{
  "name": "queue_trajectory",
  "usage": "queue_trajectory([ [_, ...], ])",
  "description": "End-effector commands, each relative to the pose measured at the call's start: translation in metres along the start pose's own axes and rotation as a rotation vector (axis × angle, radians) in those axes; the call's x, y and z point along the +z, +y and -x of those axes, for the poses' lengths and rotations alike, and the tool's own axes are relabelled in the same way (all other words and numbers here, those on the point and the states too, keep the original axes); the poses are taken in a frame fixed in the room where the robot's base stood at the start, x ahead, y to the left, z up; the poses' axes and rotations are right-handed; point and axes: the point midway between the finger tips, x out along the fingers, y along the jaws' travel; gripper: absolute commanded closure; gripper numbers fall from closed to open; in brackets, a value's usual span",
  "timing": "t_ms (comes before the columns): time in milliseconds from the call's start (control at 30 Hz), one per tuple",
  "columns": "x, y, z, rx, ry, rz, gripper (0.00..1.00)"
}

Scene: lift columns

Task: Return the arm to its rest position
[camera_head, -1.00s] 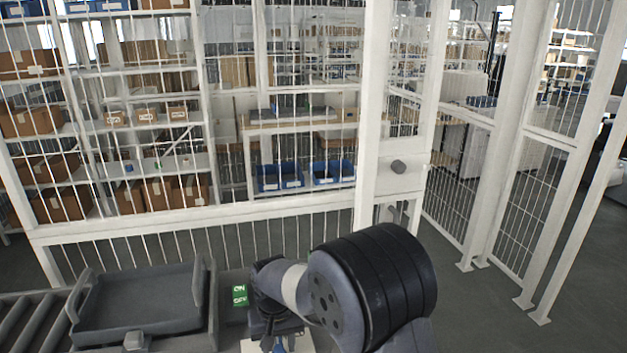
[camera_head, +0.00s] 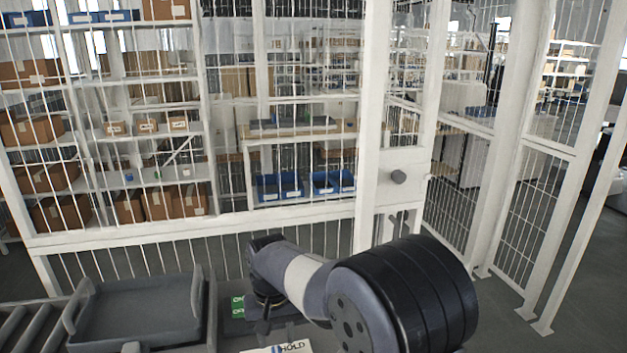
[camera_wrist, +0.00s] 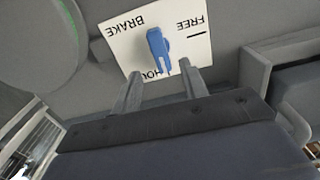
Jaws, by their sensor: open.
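Beyond the fingertips is a white plate (camera_wrist: 190,30) marked BRAKE, FREE and a partly covered HOLD. A blue lever (camera_wrist: 158,48) stands on it, its lower end toward the HOLD mark. The fingers are apart from the lever as far as I can see. The plate's HOLD edge also shows in the head view (camera_head: 292,346).
A grey tray (camera_head: 135,310) sits at the lower left beside a roller conveyor (camera_head: 30,325). A green label (camera_head: 238,307) is next to my arm. A white mesh fence (camera_head: 200,232) stands ahead, with shelves of boxes behind it. Grey floor (camera_head: 505,310) is open at the right.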

Motion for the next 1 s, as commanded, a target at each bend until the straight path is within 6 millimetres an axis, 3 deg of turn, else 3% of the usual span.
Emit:
queue_trajectory([
  [333, 0.002, 0.000, -0.072, 0.002, -0.006, 0.001, 0.58],
  [1000, 0.000, 0.000, -0.070, 0.000, 0.000, 0.550, 0.58],
])
